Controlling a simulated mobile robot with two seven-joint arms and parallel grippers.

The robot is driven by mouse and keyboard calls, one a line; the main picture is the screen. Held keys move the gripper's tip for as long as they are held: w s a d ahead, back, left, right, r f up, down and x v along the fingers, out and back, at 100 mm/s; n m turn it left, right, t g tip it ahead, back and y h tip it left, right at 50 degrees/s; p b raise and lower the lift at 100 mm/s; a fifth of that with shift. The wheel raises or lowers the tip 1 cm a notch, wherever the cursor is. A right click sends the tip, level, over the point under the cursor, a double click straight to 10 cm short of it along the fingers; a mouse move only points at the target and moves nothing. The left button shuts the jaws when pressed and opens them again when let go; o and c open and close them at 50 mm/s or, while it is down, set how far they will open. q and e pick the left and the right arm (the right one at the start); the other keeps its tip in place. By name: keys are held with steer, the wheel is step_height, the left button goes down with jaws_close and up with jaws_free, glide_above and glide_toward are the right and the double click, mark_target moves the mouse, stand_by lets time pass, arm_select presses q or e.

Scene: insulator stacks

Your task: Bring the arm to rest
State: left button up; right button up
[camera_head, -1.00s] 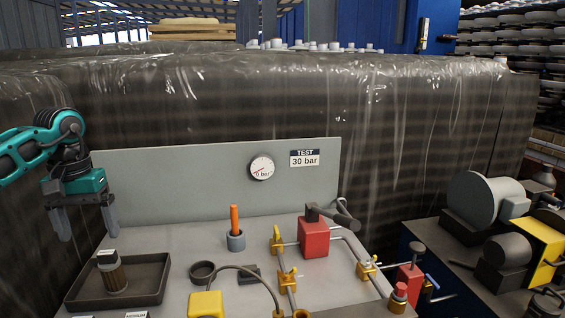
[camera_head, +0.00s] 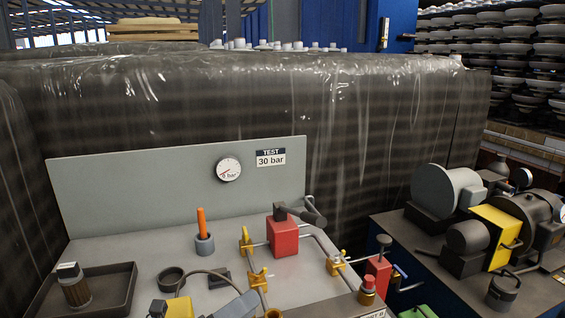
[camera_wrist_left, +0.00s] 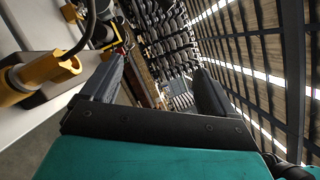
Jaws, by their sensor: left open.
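My left gripper (camera_wrist_left: 158,68) shows in the left wrist view with its two grey fingers apart and nothing between them. In the head view the arm no longer stands at the left; only a grey piece, perhaps a finger of this gripper (camera_head: 234,305), shows at the bottom edge. The rest of the left arm is out of that picture. My right gripper is in neither view.
A bench with a grey panel (camera_head: 120,185) holds a dark tray (camera_head: 118,285) with a filter-like cylinder (camera_head: 75,288), a red block (camera_head: 283,238), an orange-handled tool (camera_head: 201,222) and yellow-handled valves. Motors (camera_head: 446,188) stand on a second bench at right. Wrapped stacks fill the back.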

arm_select(q)
steer(key=s+a+f+n+y, duration=0.3)
steer(key=f+n, duration=0.4)
steer(key=n, duration=0.3)
steer(key=s+a+f+n+g+y, duration=0.1)
steer(key=s+a+f+n+y, duration=0.3)
steer(key=n, duration=0.7)
steer(key=s+a+f+n+y, duration=0.3)
steer(key=s+f+n+y, duration=0.4)
steer(key=f+n, duration=0.3)
steer(key=shift+s+a+f+n, duration=0.15)
steer(key=shift+s+a+n, duration=0.3)
steer(key=shift+s, duration=0.3)
steer(key=shift+d, duration=0.1)
